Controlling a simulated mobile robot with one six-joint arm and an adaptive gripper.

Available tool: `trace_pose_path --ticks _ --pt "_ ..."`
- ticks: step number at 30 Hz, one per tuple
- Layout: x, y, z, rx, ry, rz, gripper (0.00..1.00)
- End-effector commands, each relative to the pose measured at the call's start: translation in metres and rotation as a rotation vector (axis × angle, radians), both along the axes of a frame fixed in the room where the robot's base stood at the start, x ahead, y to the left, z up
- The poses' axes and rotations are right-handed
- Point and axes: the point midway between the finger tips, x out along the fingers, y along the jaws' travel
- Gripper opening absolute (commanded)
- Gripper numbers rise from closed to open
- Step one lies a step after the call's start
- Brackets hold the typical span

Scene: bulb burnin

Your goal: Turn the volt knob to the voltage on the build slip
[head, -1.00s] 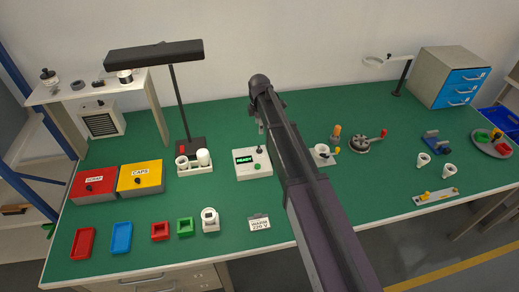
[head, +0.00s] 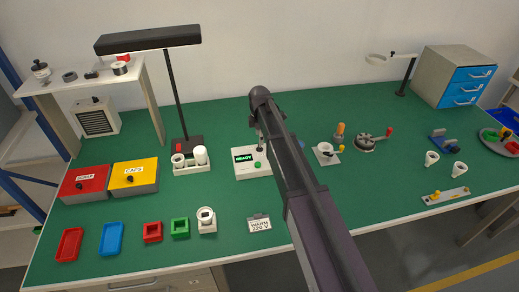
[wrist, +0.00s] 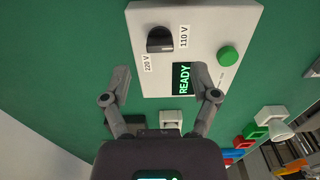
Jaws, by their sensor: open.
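The tester box (head: 241,171) is pale, with a green READY display (head: 243,158) and a green button (head: 257,165). Its black volt knob (wrist: 160,40) sits between a 220 V label (wrist: 147,63) and a 110 V label (wrist: 184,37) in the wrist view. I cannot tell for sure which label the knob points at. The build slip (head: 259,225) lies in front of the box and reads WARM 220 V. My gripper (wrist: 160,72) is open and empty over the box, its fingertips apart and close to the knob. In the head view my arm partly hides the gripper.
A black lamp (head: 150,40) stands behind a white holder (head: 192,168) with white cups. Red (head: 85,183) and yellow (head: 134,177) bins are at left. Small trays and blocks line the front left.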

Motion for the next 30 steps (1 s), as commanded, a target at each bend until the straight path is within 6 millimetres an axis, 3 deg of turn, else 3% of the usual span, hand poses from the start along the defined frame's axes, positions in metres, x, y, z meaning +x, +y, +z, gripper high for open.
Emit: trace_pose_path --ticks 15,30 --pt "0.000 0.000 -0.040 0.000 0.000 0.000 0.77" --pt "0.000 -0.001 -0.044 0.000 0.000 -0.001 0.77"
